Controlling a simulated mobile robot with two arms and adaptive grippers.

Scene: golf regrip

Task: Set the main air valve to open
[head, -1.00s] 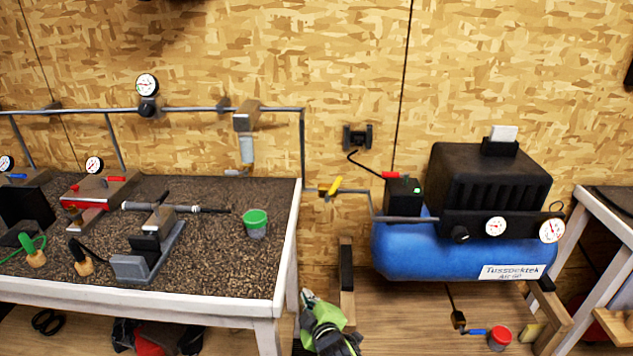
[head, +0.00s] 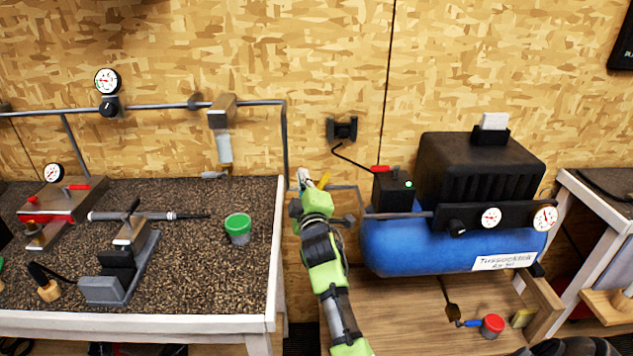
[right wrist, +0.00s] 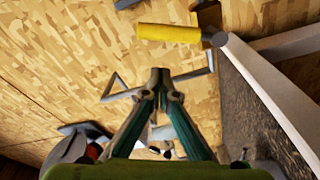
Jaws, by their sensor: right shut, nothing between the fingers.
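The main air valve has a yellow lever (head: 324,180) on the grey pipe between the workbench and the blue compressor. In the head view the lever is partly hidden behind my right gripper (head: 305,178). In the right wrist view the yellow lever (right wrist: 168,33) lies roughly level at the top, with its pivot at its right end. The tips of my right gripper (right wrist: 160,76) are closed together below the lever, and a gap shows between them in that picture. They hold nothing. My left gripper is not in view.
The wooden wall is close behind the pipe.

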